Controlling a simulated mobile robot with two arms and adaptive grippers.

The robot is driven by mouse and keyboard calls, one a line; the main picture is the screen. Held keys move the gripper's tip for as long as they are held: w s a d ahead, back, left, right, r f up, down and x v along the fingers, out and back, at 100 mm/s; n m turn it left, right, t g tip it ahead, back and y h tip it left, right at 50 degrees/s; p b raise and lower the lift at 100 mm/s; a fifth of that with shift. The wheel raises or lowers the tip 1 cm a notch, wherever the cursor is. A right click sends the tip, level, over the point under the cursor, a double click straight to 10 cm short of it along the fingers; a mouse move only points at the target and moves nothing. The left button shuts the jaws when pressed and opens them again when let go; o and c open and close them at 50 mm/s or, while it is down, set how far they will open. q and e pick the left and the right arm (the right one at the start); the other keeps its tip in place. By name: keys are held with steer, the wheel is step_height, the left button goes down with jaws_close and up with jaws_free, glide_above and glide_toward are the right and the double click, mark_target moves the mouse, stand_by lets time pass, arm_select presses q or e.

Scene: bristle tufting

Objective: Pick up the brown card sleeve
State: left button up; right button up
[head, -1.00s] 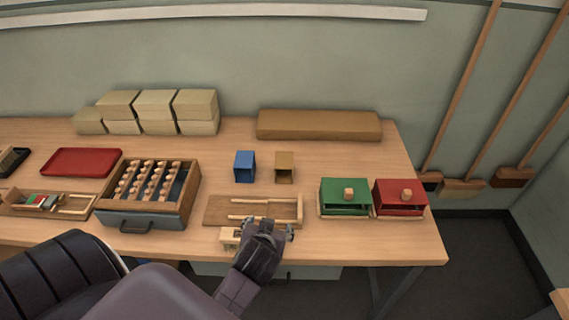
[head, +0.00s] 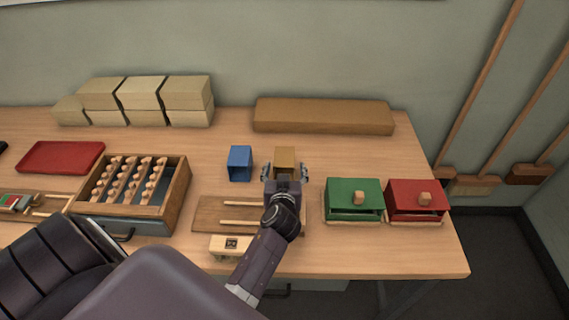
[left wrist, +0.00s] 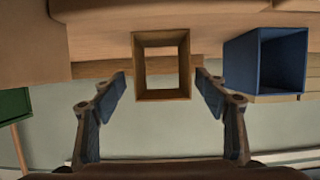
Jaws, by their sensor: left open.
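The brown card sleeve (head: 285,156) stands on the table right of the blue sleeve (head: 240,163), its lower part hidden by my left gripper in the head view. My left gripper (head: 286,172) is open, with one finger toward each side of the brown sleeve. In the left wrist view the brown sleeve (left wrist: 138,66) is a hollow square tube, centred between the two spread fingertips (left wrist: 161,84). I cannot tell whether the fingers are level with its sides or still short of it. The blue sleeve (left wrist: 256,62) is to the right there. My right gripper is not in view.
A wooden board with rails (head: 209,215) lies under my left wrist, with a small wooden block (head: 231,246) in front. A green box (head: 353,196) and a red box (head: 415,198) stand to the right. A long brown block (head: 323,116) lies behind.

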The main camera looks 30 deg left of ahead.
mark_target(285, 172)
arm_select(q)
steer(key=x, duration=0.3)
steer(key=shift+w+a+f, duration=0.15)
steer(key=shift+a, duration=0.15)
steer(key=shift+w+a, duration=0.1)
steer(key=shift+w, duration=0.1)
steer(key=shift+f, duration=0.1)
steer(key=shift+c, duration=1.2)
steer(key=c, duration=0.7)
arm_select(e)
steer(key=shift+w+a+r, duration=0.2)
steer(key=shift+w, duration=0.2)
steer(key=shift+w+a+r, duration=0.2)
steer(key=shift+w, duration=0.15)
